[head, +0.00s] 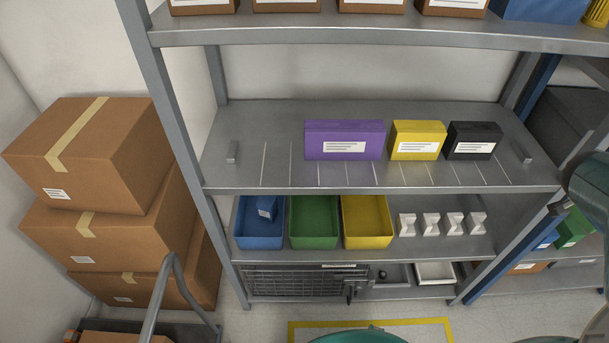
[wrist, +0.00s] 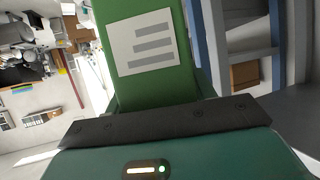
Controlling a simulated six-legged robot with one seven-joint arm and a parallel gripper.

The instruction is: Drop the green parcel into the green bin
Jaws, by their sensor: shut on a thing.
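The green parcel (wrist: 140,88) with a white label fills the upper middle of the wrist view. My gripper (wrist: 165,108) is shut on it; the fingertips are largely hidden by the parcel. The green bin (head: 314,245) stands on the lower shelf in the head view, between a blue bin and a yellow bin. It is open at the top and looks empty. My gripper is not clearly seen in the head view; part of my arm shows at the right edge.
The blue bin (head: 259,241) holds a blue parcel (head: 267,207); the yellow bin (head: 367,242) looks empty. The shelf above (head: 240,178) carries purple (head: 344,134), yellow (head: 417,133) and black (head: 473,135) boxes. Cardboard boxes (head: 110,240) stack at left. A post bounds each side.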

